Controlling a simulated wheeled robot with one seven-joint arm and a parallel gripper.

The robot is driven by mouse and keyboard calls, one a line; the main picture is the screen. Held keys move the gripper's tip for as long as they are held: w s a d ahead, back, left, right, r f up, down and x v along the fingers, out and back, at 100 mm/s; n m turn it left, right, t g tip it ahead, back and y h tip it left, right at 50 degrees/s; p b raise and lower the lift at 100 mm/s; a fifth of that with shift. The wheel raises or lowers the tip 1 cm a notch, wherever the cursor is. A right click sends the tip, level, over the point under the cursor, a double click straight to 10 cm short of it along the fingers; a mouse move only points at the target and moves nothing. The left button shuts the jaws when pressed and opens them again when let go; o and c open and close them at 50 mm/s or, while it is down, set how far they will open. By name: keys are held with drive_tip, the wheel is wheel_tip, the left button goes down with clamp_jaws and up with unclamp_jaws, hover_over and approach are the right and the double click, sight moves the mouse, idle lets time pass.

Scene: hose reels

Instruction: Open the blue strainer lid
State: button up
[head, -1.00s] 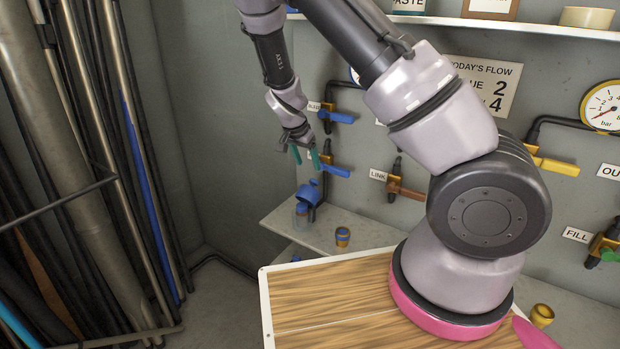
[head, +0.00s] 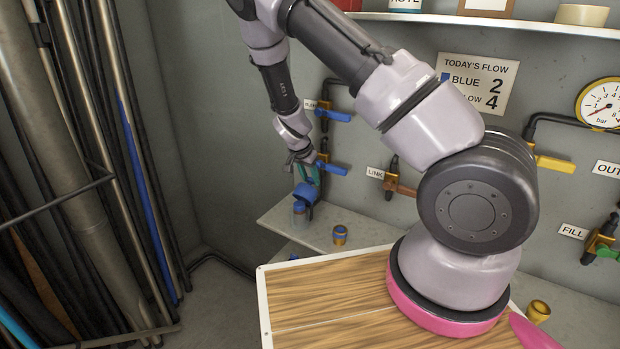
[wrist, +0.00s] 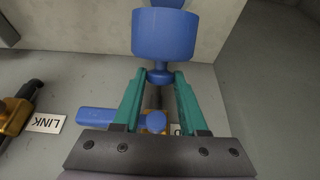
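In the wrist view the lid (wrist: 164,35) is a wide blue cylinder with a small round knob (wrist: 160,77) facing my gripper. My gripper (head: 308,183) points down at the lid from above. Its two teal fingertips (wrist: 162,74) stand on either side of the knob. The fingers are apart; I cannot tell if they touch the knob.
Blue-handled valves (head: 334,115) and (head: 333,168) are on the wall close to my gripper. The LINK valve (head: 398,186) is to the right. Pipes (head: 90,180) fill the left side.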

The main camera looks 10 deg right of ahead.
clamp_jaws()
idle(1.1)
